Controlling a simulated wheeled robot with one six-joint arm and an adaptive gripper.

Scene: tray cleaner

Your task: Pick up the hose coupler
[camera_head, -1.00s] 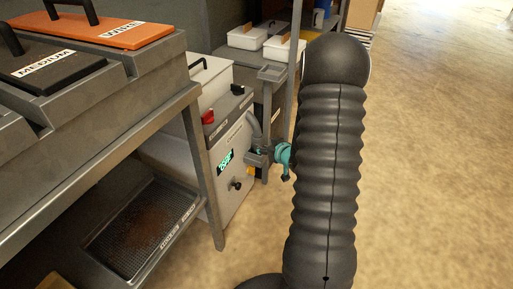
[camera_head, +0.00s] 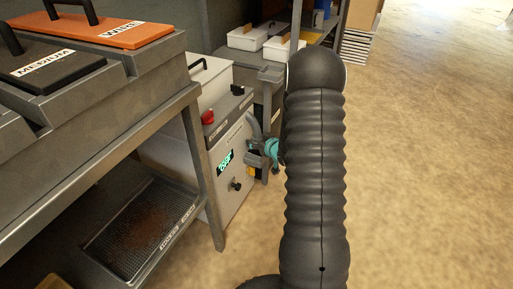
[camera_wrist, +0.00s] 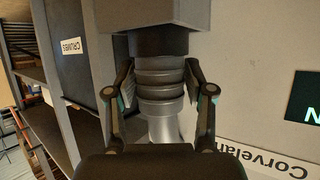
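The hose coupler (camera_wrist: 160,78) is a grey ringed cylinder in the middle of the wrist view. It hangs below a dark collar and a grey block, with a smooth lighter pipe under it. My gripper (camera_wrist: 161,76) looks open, with one finger on each side of the coupler. The pads are very close to its sides; I cannot see clear contact. In the head view my gripper (camera_head: 258,157) is small, beside the front of the machine, next to my teal wrist part. The coupler cannot be made out there.
White bins (camera_head: 250,38) stand behind. Floor at the right is clear.

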